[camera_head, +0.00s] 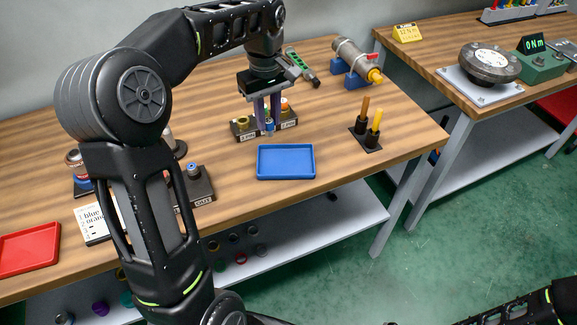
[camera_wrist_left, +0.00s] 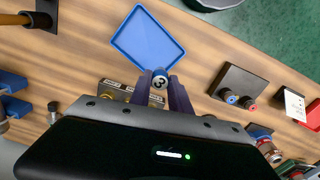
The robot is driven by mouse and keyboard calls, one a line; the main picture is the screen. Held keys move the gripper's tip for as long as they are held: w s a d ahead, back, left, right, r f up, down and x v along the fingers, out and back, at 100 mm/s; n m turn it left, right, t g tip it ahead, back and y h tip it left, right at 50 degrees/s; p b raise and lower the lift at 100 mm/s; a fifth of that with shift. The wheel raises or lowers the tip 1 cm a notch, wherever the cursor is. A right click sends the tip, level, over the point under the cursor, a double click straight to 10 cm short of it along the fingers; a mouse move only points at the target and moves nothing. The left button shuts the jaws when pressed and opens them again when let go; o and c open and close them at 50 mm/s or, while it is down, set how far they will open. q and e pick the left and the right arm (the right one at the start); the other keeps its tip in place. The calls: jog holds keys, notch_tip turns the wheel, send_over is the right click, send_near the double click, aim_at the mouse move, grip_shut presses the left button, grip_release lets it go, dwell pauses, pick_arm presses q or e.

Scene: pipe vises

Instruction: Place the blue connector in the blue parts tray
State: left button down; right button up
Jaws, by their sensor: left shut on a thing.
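The blue parts tray (camera_head: 286,161) lies empty near the front edge of the bench. In the left wrist view the tray (camera_wrist_left: 148,40) is beyond the fingertips. My left gripper (camera_head: 268,122) points down just behind the tray. It is shut on a small blue connector (camera_head: 269,127), which also shows between the fingertips in the left wrist view (camera_wrist_left: 159,79). The connector is apart from the tray. My right gripper is not in view; only part of my right arm shows at the bottom right.
A labelled black block (camera_head: 245,131) with rings stands right behind the left gripper. A peg stand (camera_head: 367,138) with orange and yellow pegs is right of the tray. A pipe vise (camera_head: 355,65) stands at the back. A red tray (camera_head: 28,250) lies at the left.

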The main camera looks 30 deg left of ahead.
aim_at(269, 135)
pick_arm(q)
jog(key=shift+s+f, duration=0.15)
jog(key=shift+f, duration=0.05)
notch_tip(269, 135, down, 6)
jog(key=shift+r+p, duration=0.15)
jog(key=shift+p, duration=0.15)
jog(key=shift+f, duration=1.9)
jog(key=shift+f, duration=0.1)
jog(key=c, duration=1.2)
grip_release()
notch_tip(269, 135, up, 12)
jog(key=shift+r, duration=0.15)
